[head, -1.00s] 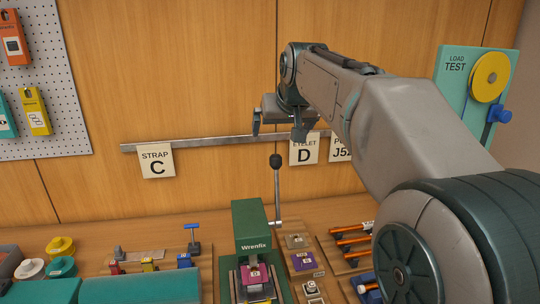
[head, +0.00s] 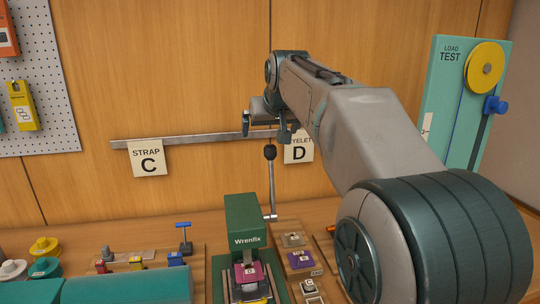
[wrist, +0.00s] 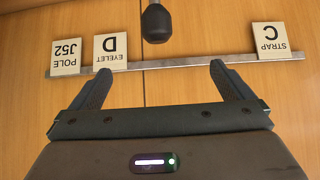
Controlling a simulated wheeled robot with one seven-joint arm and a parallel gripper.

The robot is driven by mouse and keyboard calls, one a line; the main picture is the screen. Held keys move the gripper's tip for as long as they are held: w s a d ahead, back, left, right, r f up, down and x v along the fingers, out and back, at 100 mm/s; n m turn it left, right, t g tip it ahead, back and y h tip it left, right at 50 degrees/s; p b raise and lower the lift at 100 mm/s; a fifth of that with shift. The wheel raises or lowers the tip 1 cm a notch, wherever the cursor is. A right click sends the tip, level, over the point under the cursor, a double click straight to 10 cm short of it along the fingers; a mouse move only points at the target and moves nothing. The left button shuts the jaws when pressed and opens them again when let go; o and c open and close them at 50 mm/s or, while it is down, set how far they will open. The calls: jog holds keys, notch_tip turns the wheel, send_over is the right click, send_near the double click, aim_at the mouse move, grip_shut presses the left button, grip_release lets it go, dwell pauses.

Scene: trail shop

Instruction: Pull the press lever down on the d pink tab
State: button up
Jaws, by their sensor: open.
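The green Wrenfix press (head: 243,222) stands on the bench at the lower middle of the head view. Its lever, a metal rod with a black knob (head: 270,152), stands upright at the press's right side. The knob also shows in the wrist view (wrist: 156,22), at the top middle, beyond the fingertips. The pink tab marked D (head: 248,272) lies in the press under its head. My gripper (head: 266,130) is open and empty, just above the knob in the head view. In the wrist view its two fingers (wrist: 156,85) are spread apart, and the knob is not between them.
A metal rail (head: 205,139) on the wooden wall carries the Strap C card (head: 147,158) and the Eyelet D card (head: 298,148). Purple tab pieces (head: 300,259) lie right of the press. A teal load-test board (head: 460,100) stands at right.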

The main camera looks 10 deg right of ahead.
aim_at(271, 150)
jog(key=shift+f, duration=0.5)
jog(key=shift+f, duration=0.15)
jog(key=shift+w+f+b, duration=0.2)
jog(key=shift+f+b, duration=0.95)
jog(key=shift+f, duration=0.25)
jog(key=shift+w+f+b, duration=0.2)
jog(key=shift+f+b, duration=0.95)
jog(key=shift+f, duration=0.2)
jog(key=shift+c, duration=0.3)
jog(key=c, duration=2.1)
jog(key=shift+s, duration=0.1)
